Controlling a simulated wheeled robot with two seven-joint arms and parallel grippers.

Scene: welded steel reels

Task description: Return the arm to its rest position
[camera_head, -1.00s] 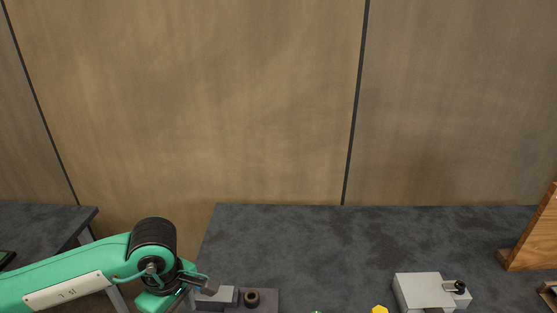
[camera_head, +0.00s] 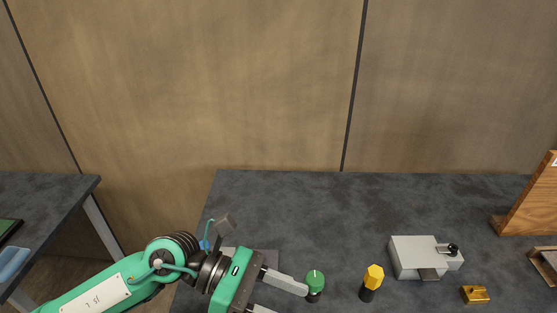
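My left arm comes in from the lower left with green links and a black joint. My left gripper (camera_head: 284,300) is over the front left of the dark table (camera_head: 330,205). Its two grey fingers are apart with nothing seen between them, and the lower finger is cut off by the bottom edge. The tip of the upper finger is close beside a green-topped knob (camera_head: 315,281); I cannot tell whether they touch. My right arm and gripper are not in view.
A yellow-topped black piece (camera_head: 372,282), a grey block with a black knob (camera_head: 415,257) and a small golden block (camera_head: 474,294) stand to the right. A wooden stand (camera_head: 530,205) is at the far right. The table's back is clear.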

